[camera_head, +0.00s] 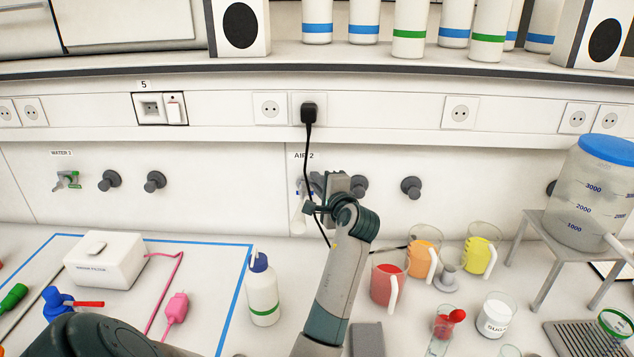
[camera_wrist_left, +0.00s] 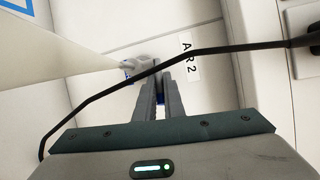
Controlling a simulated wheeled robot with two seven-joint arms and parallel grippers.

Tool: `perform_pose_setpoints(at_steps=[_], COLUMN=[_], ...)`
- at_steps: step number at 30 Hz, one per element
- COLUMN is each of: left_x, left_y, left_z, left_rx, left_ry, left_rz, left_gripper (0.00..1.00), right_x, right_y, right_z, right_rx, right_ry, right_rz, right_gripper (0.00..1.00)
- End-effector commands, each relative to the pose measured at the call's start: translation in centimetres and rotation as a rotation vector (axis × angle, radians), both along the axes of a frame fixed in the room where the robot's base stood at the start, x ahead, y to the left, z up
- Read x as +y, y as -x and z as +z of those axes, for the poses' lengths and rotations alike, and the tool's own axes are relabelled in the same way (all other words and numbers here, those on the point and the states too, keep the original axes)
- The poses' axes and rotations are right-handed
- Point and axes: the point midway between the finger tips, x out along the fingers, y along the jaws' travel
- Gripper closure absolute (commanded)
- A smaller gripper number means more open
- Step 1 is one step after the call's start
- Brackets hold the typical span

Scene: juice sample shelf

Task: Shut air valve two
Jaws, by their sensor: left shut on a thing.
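The air valve two (camera_head: 303,187) is on the wall panel under the "AIR 2" label (camera_head: 303,155). A pale spout hangs below it, and blue shows beside its body. My left gripper (camera_head: 320,190) is at the valve and hides part of it. In the left wrist view the valve body (camera_wrist_left: 142,63) is just beyond the fingertips, and the two fingers (camera_wrist_left: 158,85) are close together, shut on the valve's handle. The handle is mostly hidden between the fingers, so its angle cannot be told. My right gripper is not in view.
A black cable (camera_head: 309,140) hangs from the plug in front of the valve and crosses the left wrist view. Dark knobs (camera_head: 411,187) stand out to the right. Below are a white bottle (camera_head: 262,293), a red jug (camera_head: 386,283) and an orange jug (camera_head: 424,262).

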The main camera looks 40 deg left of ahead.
Motion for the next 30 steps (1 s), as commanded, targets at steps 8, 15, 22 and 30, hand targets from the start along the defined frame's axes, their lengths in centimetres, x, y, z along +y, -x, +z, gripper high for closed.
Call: perform_pose_setpoints(at_steps=[8,15,22,30], left_x=[0.05,0.05,0.05,0.16], left_y=[0.01,0.02,0.02,-0.24], left_z=[-0.02,-0.02,-0.02,-0.19], left_rx=[0.0,0.0,0.0,0.001], left_ry=[0.0,0.0,0.0,0.002], left_rz=[0.001,0.001,0.001,0.037], left_gripper=[1.0,1.0,1.0,1.0], right_x=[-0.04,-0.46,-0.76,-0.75], right_y=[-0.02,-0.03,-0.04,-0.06], right_z=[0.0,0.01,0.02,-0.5], right_rx=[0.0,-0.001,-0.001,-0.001], right_ry=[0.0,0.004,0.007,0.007], right_rz=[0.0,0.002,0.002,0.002], right_gripper=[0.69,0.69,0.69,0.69])
